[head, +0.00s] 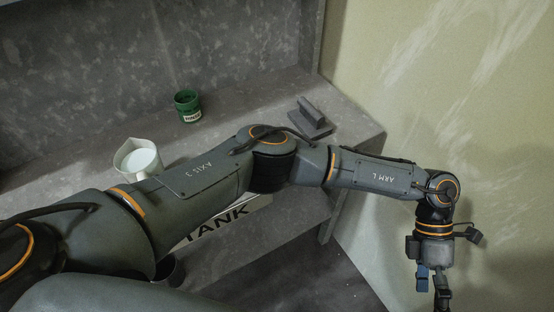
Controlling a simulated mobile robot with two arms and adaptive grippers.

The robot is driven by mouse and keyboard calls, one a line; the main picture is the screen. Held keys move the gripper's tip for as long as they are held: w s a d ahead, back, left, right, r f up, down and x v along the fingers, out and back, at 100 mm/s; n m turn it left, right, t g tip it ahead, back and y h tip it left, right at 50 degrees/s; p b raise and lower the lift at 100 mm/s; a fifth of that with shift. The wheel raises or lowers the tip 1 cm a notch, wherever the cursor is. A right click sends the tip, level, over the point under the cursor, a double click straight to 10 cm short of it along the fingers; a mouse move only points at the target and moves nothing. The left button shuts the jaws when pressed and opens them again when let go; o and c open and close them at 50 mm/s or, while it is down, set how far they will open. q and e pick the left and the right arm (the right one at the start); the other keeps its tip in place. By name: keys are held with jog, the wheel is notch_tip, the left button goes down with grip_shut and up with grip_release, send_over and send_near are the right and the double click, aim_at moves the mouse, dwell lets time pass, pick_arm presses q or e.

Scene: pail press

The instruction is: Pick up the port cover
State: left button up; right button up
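A dark grey flat piece with a raised block-like grip (311,118) lies on the grey bench near its right end. It may be the port cover, but I cannot tell for sure. My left arm crosses the picture from the lower left to the right. My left gripper (432,288) hangs pointing down at the lower right, well away from the grey piece. One finger looks blue and the other dark. Their tips run near or past the bottom edge, so opening and contents are unclear. My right gripper is not in view.
A green jar (187,106) stands at the back of the grey bench (240,105). A white jug with pale contents (138,160) stands further left, partly behind my arm. A panel marked TANK (222,224) shows below the bench. A pale wall (460,100) closes the right side.

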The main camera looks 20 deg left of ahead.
pick_arm(q)
jog(key=w+a+f+m+t+y+b, duration=0.1)
jog(key=w+a+f+m+t+y, duration=0.2)
jog(key=a+y, duration=0.35)
jog(key=w+a+r+m+t+y+b, duration=0.1)
jog(key=w+a+r+t+y+b, duration=0.1)
jog(key=w+a+r+t+y, duration=0.55)
jog(key=w+a+r+m+t+y+b, duration=0.1)
jog(key=w+a+r+t+y, duration=0.2)
jog(key=w+a, duration=0.9)
jog(key=shift+g, duration=0.75)
jog(key=a, duration=0.3)
jog(key=s+a+f+b, duration=0.1)
jog(key=a, duration=0.2)
jog(key=a+f, duration=0.1)
jog(key=a, duration=0.2)
jog(key=shift+s, duration=0.25)
jog(key=shift+f+b+x, duration=0.1)
jog(key=shift+b+x, duration=0.15)
jog(key=shift+x, duration=1.3)
jog(key=shift+f+b+x, duration=0.15)
jog(key=shift+b+x, duration=0.1)
jog(key=shift+x, duration=1.3)
jog(key=shift+d, duration=0.15)
jog(key=c, duration=1)
jog(key=shift+o, duration=0.2)
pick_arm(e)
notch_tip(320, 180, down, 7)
pick_arm(q)
jog(key=shift+r, duration=0.15)
